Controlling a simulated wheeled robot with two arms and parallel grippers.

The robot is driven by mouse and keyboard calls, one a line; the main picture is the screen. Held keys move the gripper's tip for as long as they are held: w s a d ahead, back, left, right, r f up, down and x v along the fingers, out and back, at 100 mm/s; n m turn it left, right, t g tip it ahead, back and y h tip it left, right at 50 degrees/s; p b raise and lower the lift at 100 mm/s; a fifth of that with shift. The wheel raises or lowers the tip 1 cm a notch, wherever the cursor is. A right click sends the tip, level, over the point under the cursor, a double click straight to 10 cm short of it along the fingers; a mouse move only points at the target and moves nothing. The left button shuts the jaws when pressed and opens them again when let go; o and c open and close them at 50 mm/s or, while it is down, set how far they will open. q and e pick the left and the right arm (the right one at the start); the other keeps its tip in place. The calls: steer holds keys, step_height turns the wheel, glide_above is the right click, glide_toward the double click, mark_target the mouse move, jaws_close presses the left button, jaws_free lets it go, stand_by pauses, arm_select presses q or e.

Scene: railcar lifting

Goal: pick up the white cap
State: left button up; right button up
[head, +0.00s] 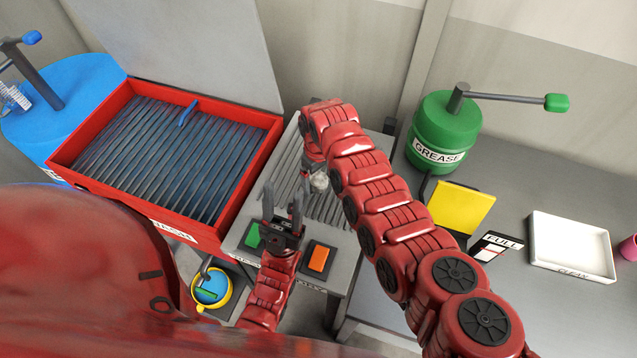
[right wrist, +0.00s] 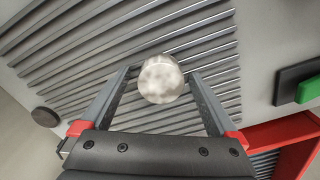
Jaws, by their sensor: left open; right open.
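The white cap (head: 319,182) is a small, round, mottled whitish piece on the grey ribbed rack of the middle table. In the right wrist view the cap (right wrist: 161,79) appears between the tips of my right gripper (right wrist: 160,74). The jaws are open, one finger on each side with small gaps. In the head view my right gripper (head: 316,171) is mostly hidden under its own arm, beside the cap. My left gripper (head: 283,200) is open and empty, pointing toward the rack, left of and nearer than the cap.
A red wash bin (head: 262,147) with a slatted grate stands left. Green (head: 252,236) and orange (head: 319,258) buttons sit at the middle table's front. On the right bench are a green grease drum (head: 440,128), a yellow pad (head: 461,207) and a white tray (head: 573,226).

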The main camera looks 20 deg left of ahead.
steer(key=shift+r, duration=0.1)
steer(key=shift+c, duration=0.2)
steer(key=c, duration=1.4)
